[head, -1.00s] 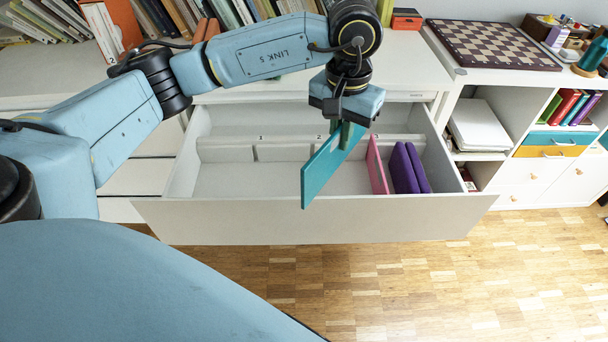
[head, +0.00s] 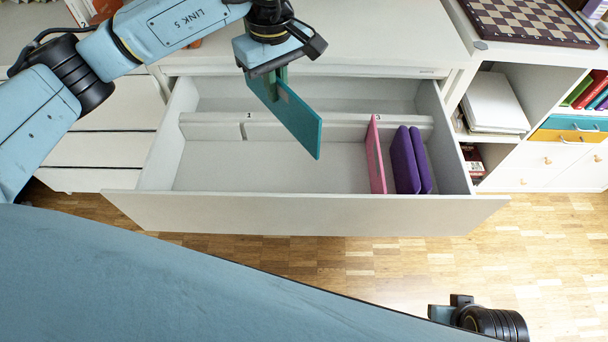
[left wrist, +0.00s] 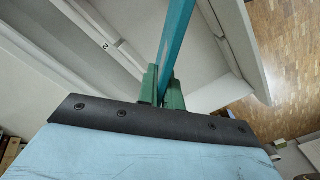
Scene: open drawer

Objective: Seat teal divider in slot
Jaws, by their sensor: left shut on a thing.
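The teal divider (head: 298,122) is a flat panel held by one end in my left gripper (head: 275,82), which is shut on it. In the head view it hangs over the open drawer (head: 300,212), slanting down to the right, askew to the drawer's front and sides. It appears to be above the drawer floor. The light slotted rail (head: 212,126) runs across the drawer, with marks 1 and 3 showing; mark 2 shows in the left wrist view. There the green fingers (left wrist: 160,88) pinch the teal divider (left wrist: 178,35). My right gripper's fingers do not show.
A pink divider (head: 375,160) stands upright near mark 3. Two purple items (head: 405,160) stand to its right. The drawer floor left of the pink divider is clear. A chessboard (head: 525,22) lies on the cabinet at the upper right.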

